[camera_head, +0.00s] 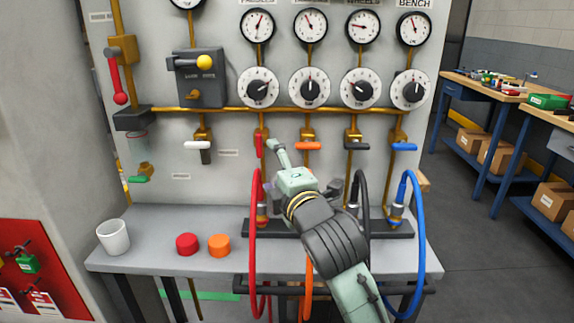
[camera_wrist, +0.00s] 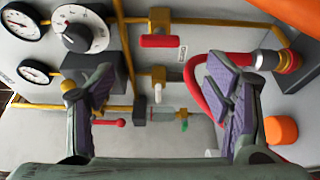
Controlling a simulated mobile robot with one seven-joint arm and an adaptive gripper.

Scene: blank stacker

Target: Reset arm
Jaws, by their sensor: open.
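My gripper (camera_head: 272,168) reaches up and left over the bench, in front of the panel near the red valve handle (camera_head: 260,146). In the wrist view, my gripper (camera_wrist: 161,88) is open, with purple-padded fingers wide apart and nothing between them. The red handle (camera_wrist: 160,41) shows beyond the gap, apart from the fingers. A red hose (camera_wrist: 209,98) passes behind the right finger in that view. My forearm covers part of the bench and hoses in the head view.
A grey bench (camera_head: 160,245) holds a white cup (camera_head: 113,236), a red cap (camera_head: 187,244) and an orange cap (camera_head: 219,245). Red (camera_head: 254,225), black and blue (camera_head: 420,240) hoses loop before the panel. Gauges and dials line the panel above. Open floor lies right.

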